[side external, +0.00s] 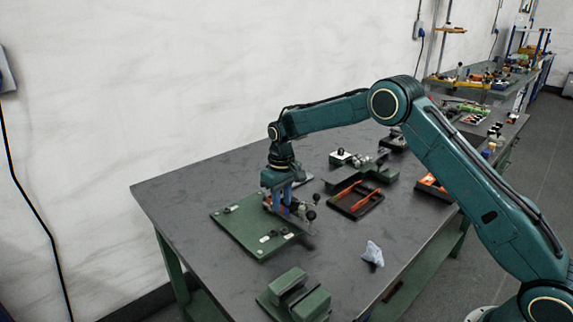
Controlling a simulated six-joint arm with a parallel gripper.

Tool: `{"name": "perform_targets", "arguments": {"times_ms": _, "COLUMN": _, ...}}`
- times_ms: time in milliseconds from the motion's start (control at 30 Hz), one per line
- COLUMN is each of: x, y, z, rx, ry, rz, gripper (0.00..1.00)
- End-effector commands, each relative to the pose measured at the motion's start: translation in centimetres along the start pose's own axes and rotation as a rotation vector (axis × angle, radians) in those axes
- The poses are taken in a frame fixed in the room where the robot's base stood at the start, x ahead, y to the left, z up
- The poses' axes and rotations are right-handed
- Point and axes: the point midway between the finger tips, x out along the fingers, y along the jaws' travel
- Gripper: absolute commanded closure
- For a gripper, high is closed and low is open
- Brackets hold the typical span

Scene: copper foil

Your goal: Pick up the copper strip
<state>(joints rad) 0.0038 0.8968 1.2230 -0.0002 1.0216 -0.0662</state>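Orange-copper strips (367,193) lie in and across a dark shallow tray (343,209) in the middle of the table. I cannot tell which of them is the copper strip of the task. My gripper (279,209) points down over the right part of a green board (238,222), to the left of the tray and apart from it. Its blue fingers are low, close to small fixtures with a black knob (311,215). A small reddish spot shows by the fingertips. Whether the fingers hold anything is too small to tell.
Green blocks (296,296) stand at the table's front edge. A crumpled pale cloth (373,253) lies right of them. The table's (180,190) left rear corner is clear.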

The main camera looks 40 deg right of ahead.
Motion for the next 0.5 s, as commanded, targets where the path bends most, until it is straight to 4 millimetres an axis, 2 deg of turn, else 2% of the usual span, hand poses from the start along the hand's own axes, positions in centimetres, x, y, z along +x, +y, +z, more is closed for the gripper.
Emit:
{"name": "perform_targets", "arguments": {"times_ms": 133, "x": 0.96, "y": -0.01, "z": 0.02, "rx": 0.000, "ry": -0.001, "rz": 0.000, "gripper": 0.72}}
{"name": "perform_targets", "arguments": {"times_ms": 500, "x": 1.01, "y": -0.01, "z": 0.01, "rx": 0.000, "ry": 0.000, "rz": 0.000, "gripper": 0.72}}
